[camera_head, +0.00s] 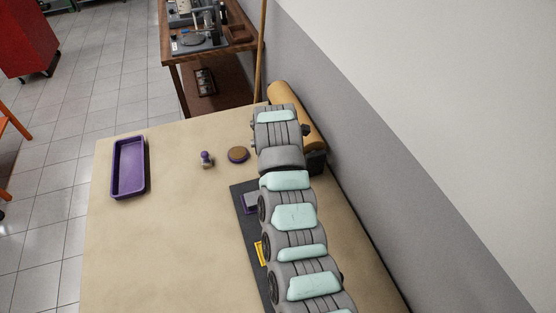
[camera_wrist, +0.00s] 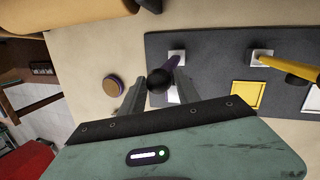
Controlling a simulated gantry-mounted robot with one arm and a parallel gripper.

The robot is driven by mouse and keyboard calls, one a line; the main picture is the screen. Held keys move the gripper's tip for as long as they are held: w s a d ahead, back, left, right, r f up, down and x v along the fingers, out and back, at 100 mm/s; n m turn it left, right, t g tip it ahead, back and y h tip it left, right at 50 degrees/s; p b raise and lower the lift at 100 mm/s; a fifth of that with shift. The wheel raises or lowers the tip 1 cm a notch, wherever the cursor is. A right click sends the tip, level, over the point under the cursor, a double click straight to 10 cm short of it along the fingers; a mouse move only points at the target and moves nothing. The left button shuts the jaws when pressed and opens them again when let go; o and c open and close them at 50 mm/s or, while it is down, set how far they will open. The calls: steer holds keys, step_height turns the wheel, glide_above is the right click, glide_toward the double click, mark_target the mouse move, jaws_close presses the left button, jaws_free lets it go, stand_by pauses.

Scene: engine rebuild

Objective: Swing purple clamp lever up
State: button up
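In the wrist view the purple clamp lever (camera_wrist: 169,67) rises from a small light base on a dark plate and ends in a round black knob (camera_wrist: 159,81). The lever looks short and foreshortened, so its angle is hard to tell. My gripper (camera_wrist: 160,79) has one finger on each side of the knob. The fingers stand apart, close to the knob, but I cannot tell whether they touch it.
A yellow lever (camera_wrist: 284,66) stands right of the purple one, by a yellow square (camera_wrist: 247,95). A brown disc (camera_head: 238,155), a small purple-topped piece (camera_head: 206,160) and a purple tray (camera_head: 116,167) lie on the bench. A tan cylinder (camera_head: 281,92) lies by the wall. The bench's left front is clear.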

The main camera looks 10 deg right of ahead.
steer(key=shift+o, duration=1.2)
steer(key=shift+r, duration=0.2)
steer(key=v, duration=1)
steer(key=shift+s+r+p, duration=0.15)
steer(key=shift+r+p, duration=0.15)
steer(key=shift+p, duration=0.05)
steer(key=shift+a, duration=0.1)
